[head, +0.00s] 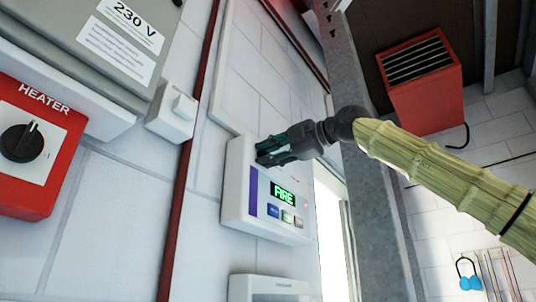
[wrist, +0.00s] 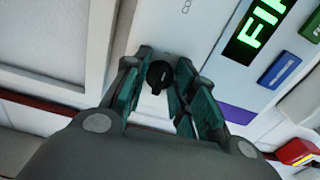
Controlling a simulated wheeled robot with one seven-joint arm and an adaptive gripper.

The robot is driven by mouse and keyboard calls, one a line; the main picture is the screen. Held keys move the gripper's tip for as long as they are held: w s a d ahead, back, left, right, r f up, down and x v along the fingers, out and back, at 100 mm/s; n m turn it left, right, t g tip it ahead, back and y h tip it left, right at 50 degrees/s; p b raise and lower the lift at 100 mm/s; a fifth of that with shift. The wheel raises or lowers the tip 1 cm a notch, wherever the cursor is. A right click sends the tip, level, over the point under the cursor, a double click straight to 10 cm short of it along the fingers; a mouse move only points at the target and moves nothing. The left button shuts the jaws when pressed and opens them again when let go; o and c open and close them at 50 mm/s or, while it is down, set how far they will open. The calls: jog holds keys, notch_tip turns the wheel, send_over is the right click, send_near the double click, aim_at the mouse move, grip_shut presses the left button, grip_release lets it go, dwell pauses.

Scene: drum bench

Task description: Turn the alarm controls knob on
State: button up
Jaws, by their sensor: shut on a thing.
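The alarm control panel (head: 232,190) is a white wall box with a purple stripe, a green lit display reading "FIRE" (head: 283,193) and several small buttons below it. My gripper (head: 262,155) is at the panel's upper part, its fingers reaching in from the right. In the wrist view, a small round black knob (wrist: 160,76) sits on the panel face between the two fingertips (wrist: 163,68). The gripper is shut on this knob. In the head view the fingers hide the knob. The knob's exact setting cannot be told.
A red heater box (head: 50,170) with a black rotary switch (head: 22,142) is at left. A grey 230 V box (head: 75,45) and a white switch box (head: 172,112) are above. A grey metal post (head: 365,180) stands right of the panel. A red vented unit (head: 425,95) hangs behind my arm.

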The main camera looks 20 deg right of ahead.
jog(key=shift+d+r, duration=0.1)
jog(key=shift+d, duration=0.1)
jog(key=o, duration=0.9)
jog(key=shift+o, duration=0.6)
jog(key=shift+s+d, duration=0.1)
jog(key=shift+d, duration=0.2)
jog(key=v, duration=1.1)
jog(key=shift+s+d, duration=0.25)
jog(key=shift+s, duration=0.1)
